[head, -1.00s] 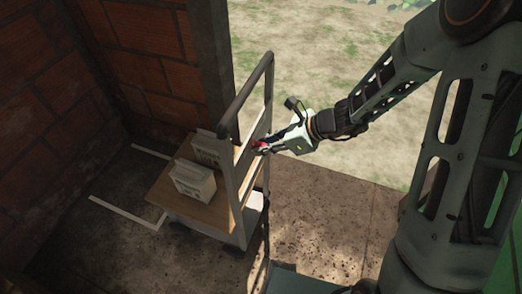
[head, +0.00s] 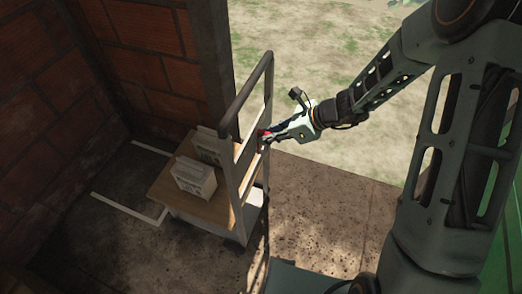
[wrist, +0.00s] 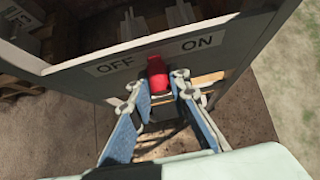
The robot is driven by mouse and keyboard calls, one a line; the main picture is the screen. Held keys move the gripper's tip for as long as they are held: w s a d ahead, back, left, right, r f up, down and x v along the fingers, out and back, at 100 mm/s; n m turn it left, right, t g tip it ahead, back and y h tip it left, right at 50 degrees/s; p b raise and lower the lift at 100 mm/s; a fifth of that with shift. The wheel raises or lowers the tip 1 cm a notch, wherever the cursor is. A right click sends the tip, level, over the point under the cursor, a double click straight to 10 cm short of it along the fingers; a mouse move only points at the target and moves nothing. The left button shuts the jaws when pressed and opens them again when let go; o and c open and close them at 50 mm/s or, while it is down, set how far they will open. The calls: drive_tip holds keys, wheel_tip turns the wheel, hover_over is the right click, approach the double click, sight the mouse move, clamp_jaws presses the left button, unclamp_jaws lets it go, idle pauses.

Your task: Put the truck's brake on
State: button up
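The truck (head: 228,190) is a grey wheeled trolley with a tall dark push handle and a wooden deck. In the wrist view its end panel (wrist: 85,80) carries the words OFF, at left, and ON, at right. A red brake lever (wrist: 157,72) stands between the two words. My gripper (wrist: 161,84) is at the panel, with one finger on each side of the red lever. The left fingertip looks close against it. I cannot tell whether the fingers press on the lever. In the head view my gripper (head: 266,136) reaches the truck from the right, and the lever is mostly hidden.
White cartons (head: 194,177) stand on the truck's deck. Brick walls (head: 140,50) and a dark post (head: 205,60) lie left and behind. White lines (head: 125,209) mark the floor. Open floor (head: 325,210) lies right of the truck, with grassy ground beyond.

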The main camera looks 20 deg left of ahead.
drive_tip(key=shift+w, duration=0.15)
drive_tip(key=shift+w+f+p, duration=0.25)
drive_tip(key=shift+w+p, duration=0.15)
drive_tip(key=shift+w, duration=0.9)
drive_tip(key=shift+w+d+f, duration=0.1)
drive_tip(key=shift+w+f, duration=0.2)
drive_tip(key=shift+w, duration=0.25)
drive_tip(key=shift+w+d+f, duration=0.1)
drive_tip(key=shift+w+f, duration=0.2)
drive_tip(key=shift+w, duration=0.2)
drive_tip(key=o, duration=0.7)
drive_tip(key=shift+w+f, duration=0.15)
